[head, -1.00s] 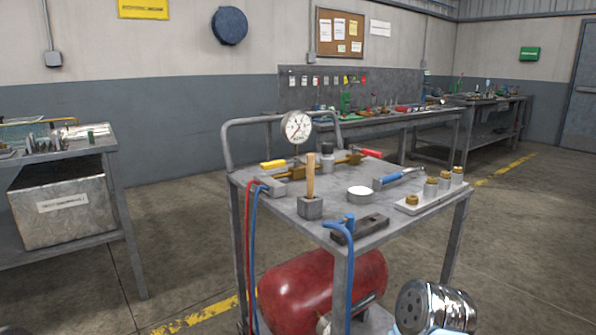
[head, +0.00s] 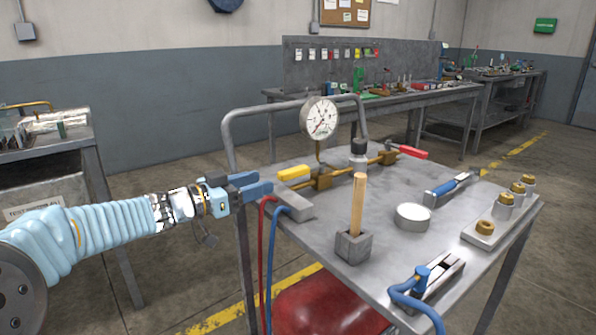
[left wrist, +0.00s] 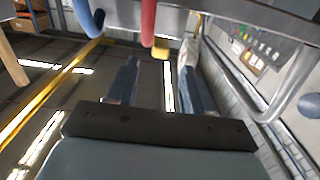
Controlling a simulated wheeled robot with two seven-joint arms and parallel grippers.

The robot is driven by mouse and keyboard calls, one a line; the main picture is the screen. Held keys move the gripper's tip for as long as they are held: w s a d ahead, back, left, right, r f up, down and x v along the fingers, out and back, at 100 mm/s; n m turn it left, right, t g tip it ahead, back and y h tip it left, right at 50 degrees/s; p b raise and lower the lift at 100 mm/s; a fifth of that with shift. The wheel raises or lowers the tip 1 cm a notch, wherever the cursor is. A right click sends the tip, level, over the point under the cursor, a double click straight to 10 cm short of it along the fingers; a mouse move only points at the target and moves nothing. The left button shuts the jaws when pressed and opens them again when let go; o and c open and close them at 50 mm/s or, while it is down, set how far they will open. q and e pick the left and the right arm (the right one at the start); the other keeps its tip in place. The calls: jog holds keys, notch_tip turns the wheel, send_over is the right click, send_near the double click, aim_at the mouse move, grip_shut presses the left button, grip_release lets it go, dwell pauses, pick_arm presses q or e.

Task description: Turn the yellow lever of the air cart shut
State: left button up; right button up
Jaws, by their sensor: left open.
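The air cart (head: 330,235) is a grey metal cart with a round gauge (head: 320,117) above a brass pipe (head: 340,172). The yellow lever (head: 294,174) sits at the left end of the pipe and lies roughly in line with it. My left gripper (head: 264,184) is open and empty, just left of the yellow lever and apart from it. In the left wrist view the yellow lever (left wrist: 160,51) shows beyond the gap between the open fingers. My right gripper is not in view.
A red lever (head: 413,152) is at the pipe's right end. Red hose (head: 263,250) and blue hose (head: 270,255) hang at the cart's left edge, near my gripper. A wooden handle (head: 358,205) stands upright in a grey block. The cart's rail (head: 228,140) rises behind.

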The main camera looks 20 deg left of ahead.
aim_at(293, 170)
pick_arm(q)
jog(key=x, duration=1)
jog(key=shift+f, duration=0.1)
grip_shut()
